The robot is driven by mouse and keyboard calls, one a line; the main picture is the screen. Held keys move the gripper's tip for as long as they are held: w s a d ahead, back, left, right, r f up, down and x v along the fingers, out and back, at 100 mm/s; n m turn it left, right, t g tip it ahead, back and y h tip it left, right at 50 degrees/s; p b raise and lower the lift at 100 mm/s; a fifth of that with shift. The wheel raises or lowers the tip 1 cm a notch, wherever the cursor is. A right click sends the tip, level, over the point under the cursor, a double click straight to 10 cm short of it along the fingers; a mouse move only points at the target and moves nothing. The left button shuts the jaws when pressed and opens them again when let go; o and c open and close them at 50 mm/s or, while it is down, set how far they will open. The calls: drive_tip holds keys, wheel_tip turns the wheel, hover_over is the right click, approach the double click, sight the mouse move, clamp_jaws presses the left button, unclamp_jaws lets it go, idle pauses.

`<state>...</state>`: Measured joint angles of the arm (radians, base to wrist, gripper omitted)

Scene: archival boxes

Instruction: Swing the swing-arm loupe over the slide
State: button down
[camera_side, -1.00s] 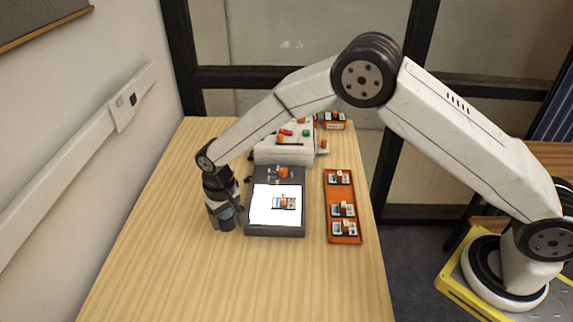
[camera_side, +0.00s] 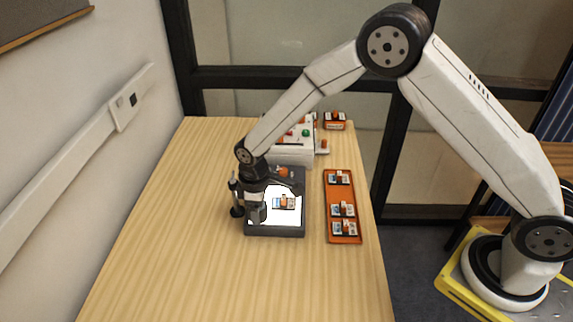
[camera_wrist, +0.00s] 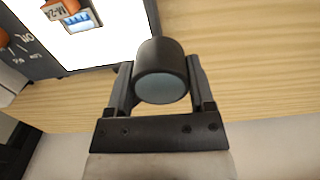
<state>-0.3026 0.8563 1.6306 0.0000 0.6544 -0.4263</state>
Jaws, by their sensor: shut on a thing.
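The slide (camera_side: 284,203), with an orange grip on it, lies on the lit panel of the grey light box (camera_side: 275,231). In the wrist view the slide (camera_wrist: 80,18) is at the top left on the bright panel. My gripper (camera_side: 257,214) is over the left part of the panel, left of the slide. In the wrist view my gripper (camera_wrist: 160,90) is shut on the dark round loupe (camera_wrist: 161,62), with a finger on each side. The loupe's end face looks bluish grey. In the side view my gripper and wrist mostly hide the loupe and its arm.
An orange tray (camera_side: 343,188) with several slides stands right of the light box. A white unit (camera_side: 293,153) with coloured knobs is behind it, and a small orange holder (camera_side: 335,121) stands farther back. The wooden table (camera_side: 200,275) is clear in front and to the left.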

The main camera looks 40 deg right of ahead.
drive_tip(key=d+n, duration=0.2)
drive_tip(key=shift+d+n, duration=0.3)
drive_tip(key=shift+d, duration=0.1)
drive_tip(key=d+n, duration=0.2)
drive_tip(key=shift+w+d+n, duration=0.15)
drive_tip(key=shift+w+n, duration=0.15)
drive_tip(key=shift+w, duration=0.1)
drive_tip(key=shift+w+d+n, duration=0.3)
drive_tip(key=shift+d+n, duration=0.2)
drive_tip(key=shift+n, duration=0.05)
drive_tip(key=shift+w+d+n, duration=0.25)
drive_tip(key=shift+d+n, duration=0.2)
drive_tip(key=shift+n, duration=0.1)
drive_tip(key=shift+w+d+n, duration=0.6)
drive_tip(key=shift+d+n, duration=0.15)
drive_tip(key=shift+n, duration=0.35)
unclamp_jaws()
drive_tip(key=shift+r, duration=0.15)
